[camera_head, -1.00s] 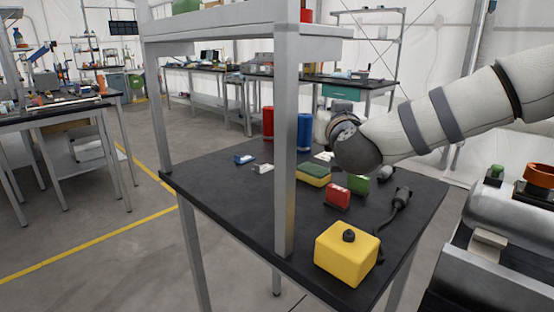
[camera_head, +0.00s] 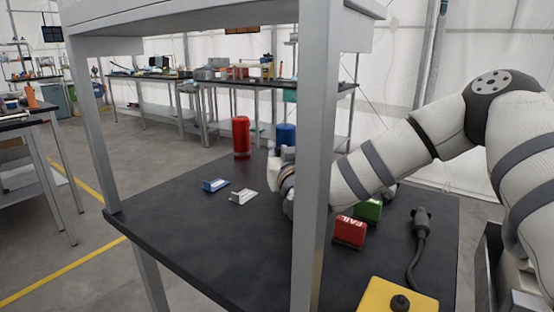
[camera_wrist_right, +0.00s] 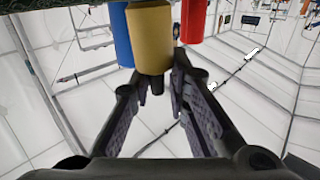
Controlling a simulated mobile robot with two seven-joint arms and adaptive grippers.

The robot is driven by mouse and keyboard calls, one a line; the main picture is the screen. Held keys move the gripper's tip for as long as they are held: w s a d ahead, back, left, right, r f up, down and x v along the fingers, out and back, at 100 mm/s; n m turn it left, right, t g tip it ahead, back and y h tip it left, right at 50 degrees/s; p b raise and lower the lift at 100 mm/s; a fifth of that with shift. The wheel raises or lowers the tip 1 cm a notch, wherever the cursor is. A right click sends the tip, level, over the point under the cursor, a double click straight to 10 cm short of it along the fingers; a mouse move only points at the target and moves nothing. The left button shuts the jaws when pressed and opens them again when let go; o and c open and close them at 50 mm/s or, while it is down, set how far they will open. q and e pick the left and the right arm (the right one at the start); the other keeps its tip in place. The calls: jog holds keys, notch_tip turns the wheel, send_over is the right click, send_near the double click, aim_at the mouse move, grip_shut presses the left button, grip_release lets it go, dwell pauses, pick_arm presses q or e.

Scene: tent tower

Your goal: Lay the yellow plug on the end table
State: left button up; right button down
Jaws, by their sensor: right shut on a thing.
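The yellow plug (camera_wrist_right: 151,40) is a yellow cylinder with a small dark stem, between the fingertips of my right gripper (camera_wrist_right: 157,80) in the wrist view. The right gripper is shut on it. In the head view the right gripper (camera_head: 280,172) is over the far part of the black-topped table (camera_head: 180,245), partly behind a grey post. The plug is hidden there by the gripper and post. I cannot tell whether the plug touches the tabletop, or which table is the end table. My left gripper is not in view.
A red cylinder (camera_head: 241,136) and a blue cylinder (camera_head: 285,136) stand at the table's far side. A red FAIL block (camera_head: 350,231), a green block (camera_head: 368,210), a cable (camera_head: 419,240) and a yellow button box (camera_head: 385,294) lie nearer. The grey post (camera_head: 314,150) stands close to my arm.

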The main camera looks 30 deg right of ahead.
jog(key=c, duration=1.5)
grip_release()
jog(key=shift+f, duration=0.1)
jog(key=shift+c, duration=0.2)
jog(key=p+v, duration=0.1)
jog(key=v, duration=0.6)
jog(key=shift+s, duration=0.2)
